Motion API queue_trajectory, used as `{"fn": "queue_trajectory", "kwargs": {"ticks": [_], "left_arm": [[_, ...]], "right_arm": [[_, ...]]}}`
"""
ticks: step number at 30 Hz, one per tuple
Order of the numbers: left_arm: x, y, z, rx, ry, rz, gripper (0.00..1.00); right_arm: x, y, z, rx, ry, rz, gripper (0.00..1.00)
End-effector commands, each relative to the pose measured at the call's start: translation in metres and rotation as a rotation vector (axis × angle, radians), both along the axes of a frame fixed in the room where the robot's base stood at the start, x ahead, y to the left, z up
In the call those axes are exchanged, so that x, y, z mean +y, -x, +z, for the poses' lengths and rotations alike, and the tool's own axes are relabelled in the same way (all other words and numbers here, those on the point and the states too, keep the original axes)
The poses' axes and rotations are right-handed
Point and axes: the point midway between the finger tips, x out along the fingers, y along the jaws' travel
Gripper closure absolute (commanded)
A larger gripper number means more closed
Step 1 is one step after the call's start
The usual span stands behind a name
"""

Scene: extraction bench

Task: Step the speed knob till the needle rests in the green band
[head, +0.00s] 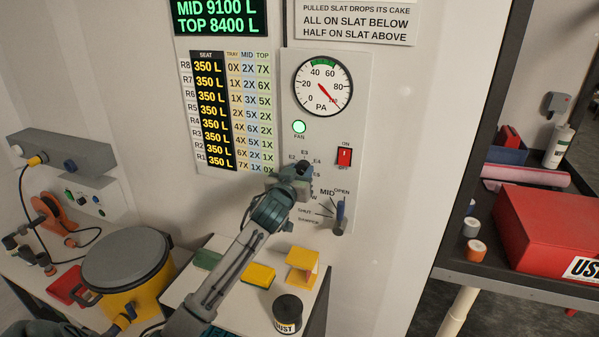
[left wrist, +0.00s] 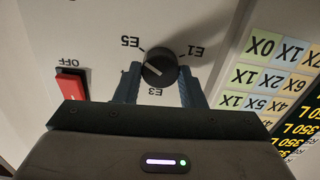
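The round gauge (head: 312,98) marked PA has a green band at its top, between 40 and 60. Its red needle points to the lower right, past 80 near the scale's top end, outside the green band. The dark speed knob (left wrist: 159,67) sits among labels E1 to E5; its light mark points between E5 and E3, where E4 is hidden. My left gripper (left wrist: 159,80) has one finger on each side of the knob, with narrow gaps showing, so it looks open around it. In the head view, my left gripper (head: 287,184) partly covers the knob. My right gripper is out of view.
A red ON/OFF switch (head: 344,157) is right of the knob, and a blue-handled lever (head: 340,214) below it. The green FAN lamp (head: 299,127) is lit. A yellow lidded bucket (head: 137,292), sponge (head: 258,275) and dark jar (head: 287,311) stand below.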

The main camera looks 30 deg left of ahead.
Motion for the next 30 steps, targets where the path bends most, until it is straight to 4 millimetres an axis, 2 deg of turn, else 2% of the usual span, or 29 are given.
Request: {"fn": "queue_trajectory", "kwargs": {"ticks": [1,3,11,17,30], "left_arm": [[0.0,0.0,0.0,0.0,0.0,0.0,0.74],[0.0,0.0,0.0,0.0,0.0,0.0,0.87],[0.0,0.0,-0.001,-0.004,0.018,0.0,0.87],[0.0,0.0,-0.003,-0.023,0.097,0.0,0.87],[0.001,0.0,-0.005,-0.113,0.466,0.0,0.87]], "right_arm": [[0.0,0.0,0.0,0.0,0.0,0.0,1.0],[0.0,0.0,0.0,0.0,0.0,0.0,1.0],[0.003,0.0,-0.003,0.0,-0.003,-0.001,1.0],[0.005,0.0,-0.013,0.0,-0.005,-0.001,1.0],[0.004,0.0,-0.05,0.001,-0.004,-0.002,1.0]]}}
